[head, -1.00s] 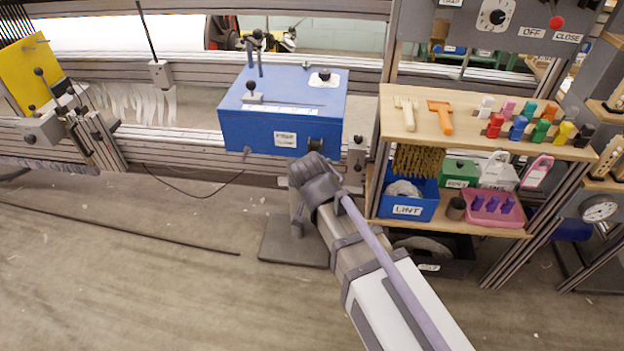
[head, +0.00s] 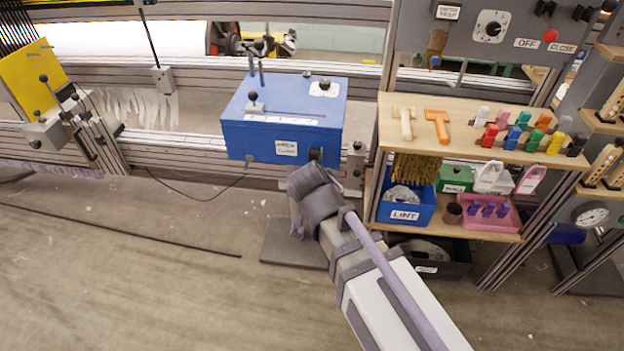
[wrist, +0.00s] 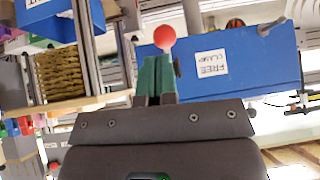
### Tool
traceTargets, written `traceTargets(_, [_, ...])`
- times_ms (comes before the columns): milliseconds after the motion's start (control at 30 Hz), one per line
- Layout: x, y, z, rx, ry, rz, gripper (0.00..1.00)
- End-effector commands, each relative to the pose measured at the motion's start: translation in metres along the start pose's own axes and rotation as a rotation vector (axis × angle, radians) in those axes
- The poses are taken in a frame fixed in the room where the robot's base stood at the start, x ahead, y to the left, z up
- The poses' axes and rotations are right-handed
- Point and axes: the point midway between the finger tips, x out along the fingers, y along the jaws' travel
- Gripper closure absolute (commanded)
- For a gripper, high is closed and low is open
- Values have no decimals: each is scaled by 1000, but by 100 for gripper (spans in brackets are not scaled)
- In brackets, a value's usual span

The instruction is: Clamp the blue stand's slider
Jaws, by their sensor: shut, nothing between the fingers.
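The blue stand (head: 240,135) is a box with a black-knobbed post (head: 253,97) and a scale strip on top, and a white label and dark round knob (head: 316,155) on its front. In the wrist view its blue face (wrist: 245,62) carries a label (wrist: 212,63) reading "FREE CLAMP". A red ball knob (wrist: 164,38) appears just beyond my gripper (wrist: 155,62), whose green fingers are shut and empty. I cannot tell whether they touch the ball. In the head view my wrist is just below the box's front right corner and hides the fingers.
To the right, a wooden shelf (head: 385,130) holds tools, coloured clips and a blue LINT bin (head: 405,208). A yellow plate (head: 32,75) stands far left. A grey post stands between box and shelf. Floor at the front left is clear except for a thin dark line.

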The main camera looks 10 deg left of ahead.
Motion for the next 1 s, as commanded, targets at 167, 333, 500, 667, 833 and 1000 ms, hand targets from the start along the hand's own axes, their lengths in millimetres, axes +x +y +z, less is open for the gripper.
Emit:
traceTargets(167, [-46,0,-4,-2,1,-1,100])
traceTargets(333, [-56,0,-1,-1,2,-1,100])
traceTargets(500, [-54,0,0,-1,2,0,100])
traceTargets(667, [-54,0,0,-1,2,0,100])
traceTargets(833, [-54,2,4,-62,-22,14,100])
traceTargets(1000, [-58,43,43,-261,-306,57,100])
